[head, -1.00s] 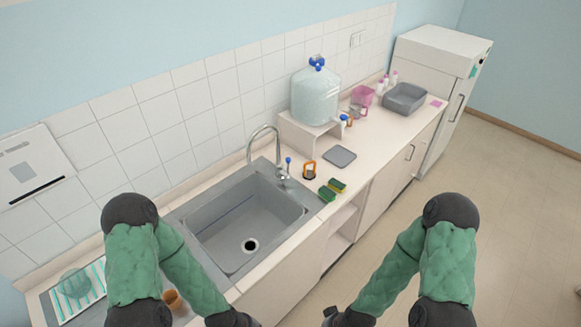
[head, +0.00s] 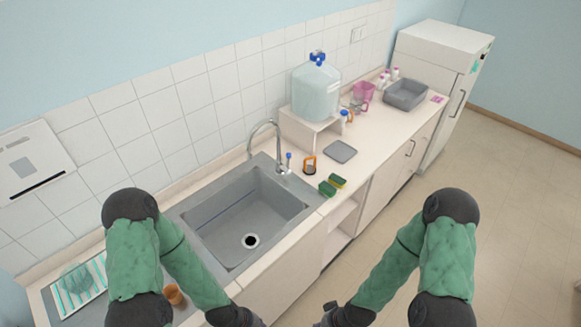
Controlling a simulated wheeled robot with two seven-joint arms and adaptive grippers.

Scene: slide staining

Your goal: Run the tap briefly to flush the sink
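The grey sink (head: 222,262) is set in the counter, with a dark-centred drain (head: 250,241) in its floor. No water shows in it. The chrome tap (head: 265,124) arches over the sink's back right corner. A small blue-topped lever (head: 289,157) stands upright beside its base. No stream is visible from the spout. My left gripper (head: 246,322) is at the bottom edge, in front of the sink, mostly cut off. My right gripper (head: 325,318) is at the bottom edge, out over the floor, also partly cut off. Both are well away from the tap.
Green and yellow sponges (head: 331,185), an orange-handled item (head: 309,165) and a grey mat (head: 340,151) lie right of the tap. A large water container (head: 316,95) stands on a riser behind. A brown cup (head: 174,294) is at the left. Floor (head: 510,210) is clear at right.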

